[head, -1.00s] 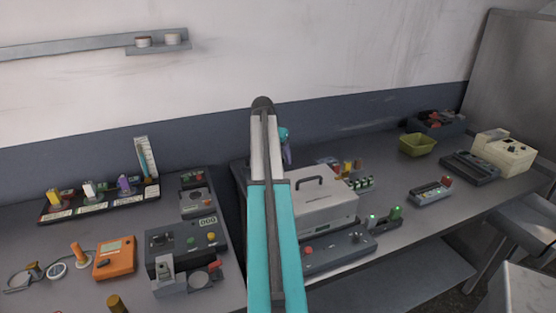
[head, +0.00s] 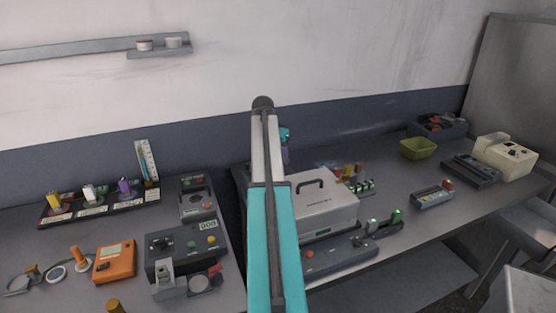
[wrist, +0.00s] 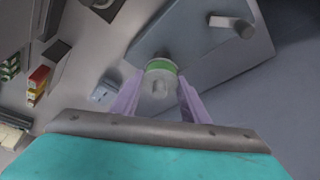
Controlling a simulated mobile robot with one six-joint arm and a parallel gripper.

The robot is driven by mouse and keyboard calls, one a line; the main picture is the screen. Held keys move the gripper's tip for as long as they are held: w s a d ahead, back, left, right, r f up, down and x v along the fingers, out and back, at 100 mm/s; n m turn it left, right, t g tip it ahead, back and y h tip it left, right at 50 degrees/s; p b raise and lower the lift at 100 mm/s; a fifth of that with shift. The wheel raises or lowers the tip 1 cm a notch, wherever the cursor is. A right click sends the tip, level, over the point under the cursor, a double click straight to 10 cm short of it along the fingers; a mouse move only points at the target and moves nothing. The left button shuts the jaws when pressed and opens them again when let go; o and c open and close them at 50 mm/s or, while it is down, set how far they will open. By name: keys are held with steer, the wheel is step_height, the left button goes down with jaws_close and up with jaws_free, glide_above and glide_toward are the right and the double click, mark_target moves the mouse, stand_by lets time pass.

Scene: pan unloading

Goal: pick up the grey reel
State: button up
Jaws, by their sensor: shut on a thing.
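In the head view my arm hides the reel and most of my gripper; only a little purple shows beside the arm.
A light grey case with a handle (head: 322,212) stands right of my arm. An orange box (head: 115,262) and a dark control box (head: 185,245) are at left. An olive bin (head: 418,148) stands at back right. In the wrist view a grey peg (wrist: 233,26) sticks out from the panel.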

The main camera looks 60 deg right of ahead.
steer(key=shift+r+b, duration=0.85)
steer(key=shift+r, duration=3.55)
